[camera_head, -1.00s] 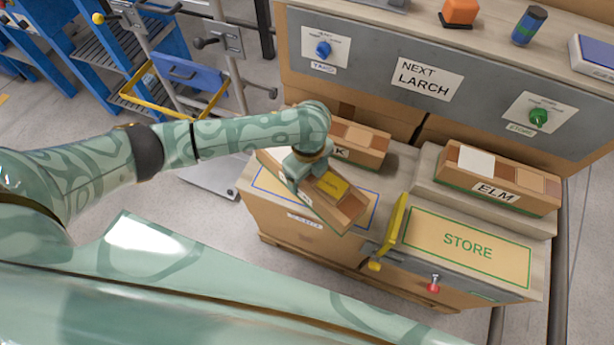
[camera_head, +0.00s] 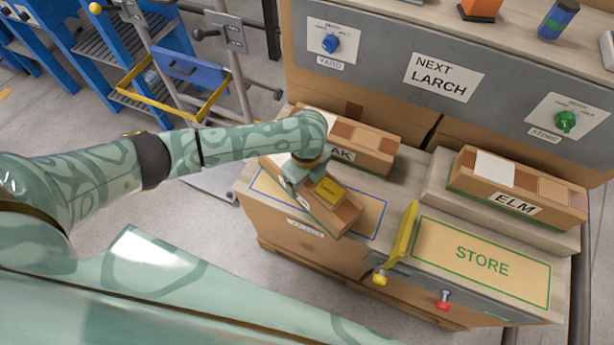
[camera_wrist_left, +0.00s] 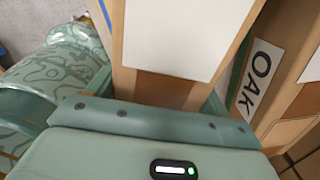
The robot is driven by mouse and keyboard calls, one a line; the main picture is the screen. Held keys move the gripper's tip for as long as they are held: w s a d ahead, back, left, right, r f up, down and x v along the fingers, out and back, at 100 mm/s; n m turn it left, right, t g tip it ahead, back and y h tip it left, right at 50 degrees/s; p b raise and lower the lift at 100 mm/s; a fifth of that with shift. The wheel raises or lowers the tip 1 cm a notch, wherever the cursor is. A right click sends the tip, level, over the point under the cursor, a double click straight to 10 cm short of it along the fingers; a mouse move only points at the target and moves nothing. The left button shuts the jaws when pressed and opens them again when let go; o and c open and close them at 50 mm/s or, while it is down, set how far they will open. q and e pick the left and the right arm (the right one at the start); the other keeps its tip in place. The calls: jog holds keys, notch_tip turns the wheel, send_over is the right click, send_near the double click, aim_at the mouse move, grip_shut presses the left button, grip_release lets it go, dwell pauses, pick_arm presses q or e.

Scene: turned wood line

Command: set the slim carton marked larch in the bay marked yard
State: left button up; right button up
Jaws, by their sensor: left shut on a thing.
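My left gripper (camera_head: 304,178) is shut on a slim brown carton (camera_head: 345,216) with a yellow patch on top. Its name label is mostly hidden by the gripper, so I cannot read it. The carton is over the blue-outlined bay (camera_head: 377,212) at the left of the bench, turned at an angle to the outline. I cannot tell whether it touches the surface. The bay's front label is too blurred to read. In the left wrist view the held carton (camera_wrist_left: 160,88) shows a blank white sheet. My right gripper is not in view.
A carton marked OAK (camera_head: 372,150) lies just behind the held carton. A carton marked ELM (camera_head: 530,190) sits on a raised step. A yellow flap (camera_head: 402,238) stands between the blue bay and the clear STORE bay (camera_head: 482,262). A sign (camera_head: 443,77) reads NEXT LARCH.

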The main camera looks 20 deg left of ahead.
pick_arm(q)
jog(key=o, duration=1.2)
jog(key=shift+o, duration=0.2)
notch_tip(320, 180, up, 12)
jog(key=p, duration=0.6)
jog(key=shift+r+p, duration=0.15)
jog(key=shift+p, duration=0.2)
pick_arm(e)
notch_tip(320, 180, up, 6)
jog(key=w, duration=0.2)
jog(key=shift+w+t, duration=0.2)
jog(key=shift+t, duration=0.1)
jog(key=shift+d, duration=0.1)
